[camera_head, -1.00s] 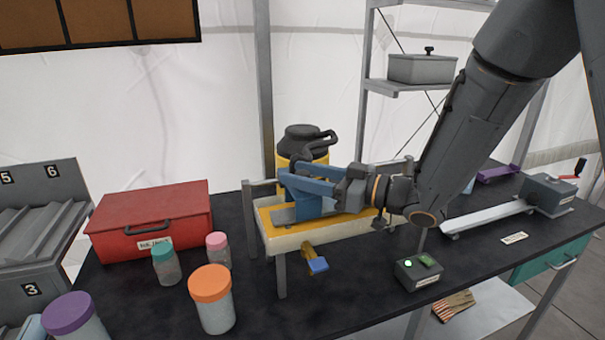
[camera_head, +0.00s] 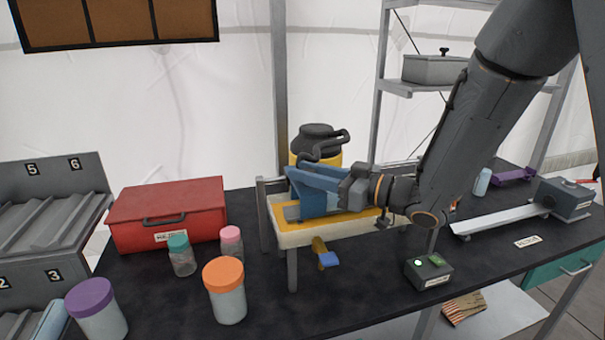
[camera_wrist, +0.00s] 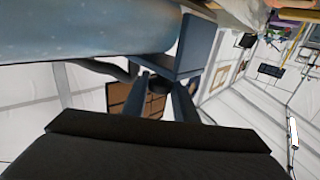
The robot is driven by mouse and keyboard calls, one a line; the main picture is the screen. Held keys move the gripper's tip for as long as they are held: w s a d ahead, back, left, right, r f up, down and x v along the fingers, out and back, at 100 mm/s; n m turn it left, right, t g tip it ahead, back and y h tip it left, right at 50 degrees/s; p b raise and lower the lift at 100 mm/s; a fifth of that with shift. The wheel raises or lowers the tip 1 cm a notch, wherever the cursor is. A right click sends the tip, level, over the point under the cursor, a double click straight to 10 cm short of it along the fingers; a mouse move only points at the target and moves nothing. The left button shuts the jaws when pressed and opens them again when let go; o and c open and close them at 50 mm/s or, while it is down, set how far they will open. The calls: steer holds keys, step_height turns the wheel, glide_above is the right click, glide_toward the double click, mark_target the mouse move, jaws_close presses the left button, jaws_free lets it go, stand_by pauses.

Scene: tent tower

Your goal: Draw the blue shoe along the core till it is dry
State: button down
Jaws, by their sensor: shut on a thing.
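My gripper (camera_head: 305,178) reaches in from the right, low over a long white trough with a yellow top (camera_head: 335,236). It is shut on the blue shoe (camera_head: 316,203), a blue block between its blue-grey fingers. The shoe's lower edge is close over the trough's left half. I cannot tell whether it touches what lies below. The core is not clearly seen in the head view, where the gripper and shoe cover part of the trough. In the wrist view a large pale blue speckled surface (camera_wrist: 85,30) fills the upper left; I cannot tell what it is.
A dark can (camera_head: 318,135) stands behind the trough. A small box with a green light (camera_head: 429,272) is in front. A red case (camera_head: 168,212) and several lidded jars stand left. A white rail (camera_head: 500,220) lies right. The bench front is partly clear.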

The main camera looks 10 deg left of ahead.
steer(key=shift+s+a, duration=0.1)
steer(key=shift+a, duration=0.05)
steer(key=c, duration=1.5)
jaws_free()
steer(key=shift+s+a, duration=0.1)
steer(key=shift+a, duration=0.1)
steer(key=shift+o, duration=0.2)
steer(key=shift+d, duration=0.15)
steer(key=shift+d, duration=0.25)
steer(key=b+v, duration=0.2)
steer(key=v, duration=0.5)
steer(key=shift+s+d, duration=0.1)
steer(key=shift+s, duration=0.05)
